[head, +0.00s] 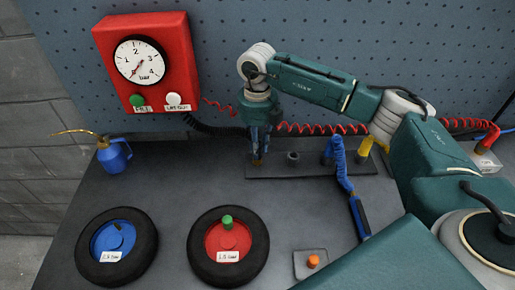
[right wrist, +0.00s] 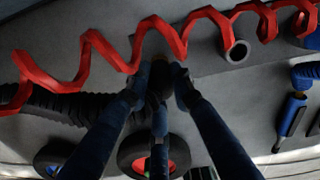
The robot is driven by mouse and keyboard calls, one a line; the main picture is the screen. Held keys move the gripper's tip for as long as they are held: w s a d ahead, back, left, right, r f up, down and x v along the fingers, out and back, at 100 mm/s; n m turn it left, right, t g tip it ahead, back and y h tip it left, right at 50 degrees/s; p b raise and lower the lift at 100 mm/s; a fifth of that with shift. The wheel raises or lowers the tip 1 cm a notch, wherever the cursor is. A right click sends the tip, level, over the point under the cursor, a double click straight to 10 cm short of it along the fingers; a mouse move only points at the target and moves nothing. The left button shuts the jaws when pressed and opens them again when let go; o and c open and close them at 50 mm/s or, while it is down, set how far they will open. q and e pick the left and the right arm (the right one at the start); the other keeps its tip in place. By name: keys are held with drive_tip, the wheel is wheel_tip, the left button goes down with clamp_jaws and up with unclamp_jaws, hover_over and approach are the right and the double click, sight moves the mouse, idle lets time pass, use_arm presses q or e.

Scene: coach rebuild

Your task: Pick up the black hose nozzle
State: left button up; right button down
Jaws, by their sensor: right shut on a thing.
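The black hose nozzle (right wrist: 160,80) is a dark shape between my right gripper's fingertips in the right wrist view, mostly hidden by them. My right gripper (head: 257,155) is shut on it over the left end of the dark holder strip (head: 330,170). The fingers also show in the right wrist view (right wrist: 158,90). The ribbed black hose (head: 205,128) runs from below the red gauge box (head: 148,62) toward the gripper. I cannot tell whether the nozzle still touches the strip. My left gripper is not in view.
A red coiled hose (head: 310,128) runs behind the gripper. An empty holder (head: 293,158) and a blue tool (head: 341,165) are to its right.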

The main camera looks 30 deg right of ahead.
wheel_tip(320, 180, up, 25)
drive_tip(key=p, duration=0.2)
drive_tip(key=shift+f, duration=0.2)
idle(0.6)
